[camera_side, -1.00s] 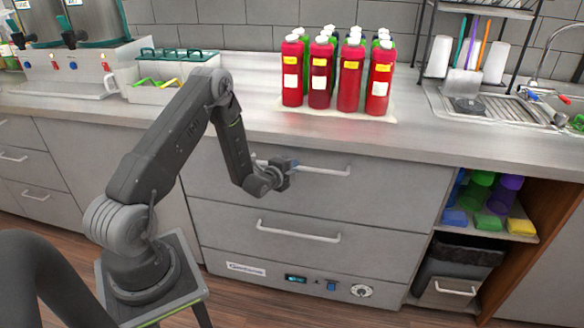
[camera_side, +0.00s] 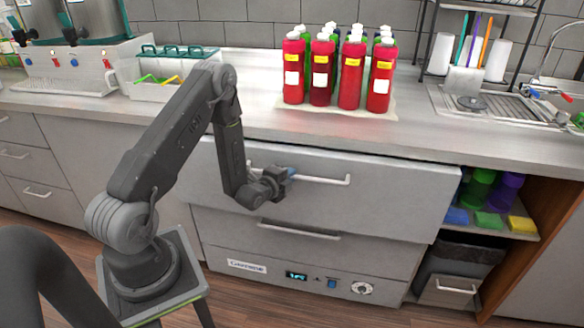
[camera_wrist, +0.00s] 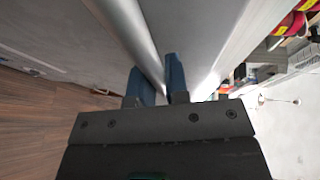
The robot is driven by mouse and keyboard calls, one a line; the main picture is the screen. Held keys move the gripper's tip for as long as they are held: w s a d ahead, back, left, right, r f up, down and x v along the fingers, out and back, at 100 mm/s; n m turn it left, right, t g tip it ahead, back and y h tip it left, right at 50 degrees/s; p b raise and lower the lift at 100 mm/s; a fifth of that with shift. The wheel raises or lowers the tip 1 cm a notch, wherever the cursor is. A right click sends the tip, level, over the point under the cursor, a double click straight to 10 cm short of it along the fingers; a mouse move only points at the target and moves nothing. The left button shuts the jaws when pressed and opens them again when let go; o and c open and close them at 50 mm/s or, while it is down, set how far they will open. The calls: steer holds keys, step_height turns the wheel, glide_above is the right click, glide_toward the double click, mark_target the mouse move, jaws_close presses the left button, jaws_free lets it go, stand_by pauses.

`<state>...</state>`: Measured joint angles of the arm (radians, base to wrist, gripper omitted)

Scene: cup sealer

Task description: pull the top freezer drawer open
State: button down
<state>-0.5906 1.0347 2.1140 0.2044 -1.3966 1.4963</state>
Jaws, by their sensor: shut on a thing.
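The top freezer drawer (camera_side: 390,205) stands out from the cabinet under the counter, its grey front forward of the lower drawer. Its light bar handle (camera_side: 325,180) runs across the upper part of the front. My gripper (camera_side: 287,175) is shut on the handle, left of its middle. In the wrist view the blue fingers of my gripper (camera_wrist: 161,85) sit on either side of the handle bar (camera_wrist: 135,30). The exact contact is partly hidden by the fingers. The drawer's inside is not visible in the side view.
The lower drawer (camera_side: 240,225) is closed beneath it, above a panel with a small display (camera_side: 297,275). Several red bottles (camera_side: 350,75) stand on the counter (camera_side: 230,118). An open shelf (camera_side: 525,238) with cups and sponges is at right. The floor in front is mostly clear.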

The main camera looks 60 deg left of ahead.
steer(key=s+d, duration=1.2)
steer(key=c, duration=1.1)
jaws_free()
steer(key=shift+c, duration=0.2)
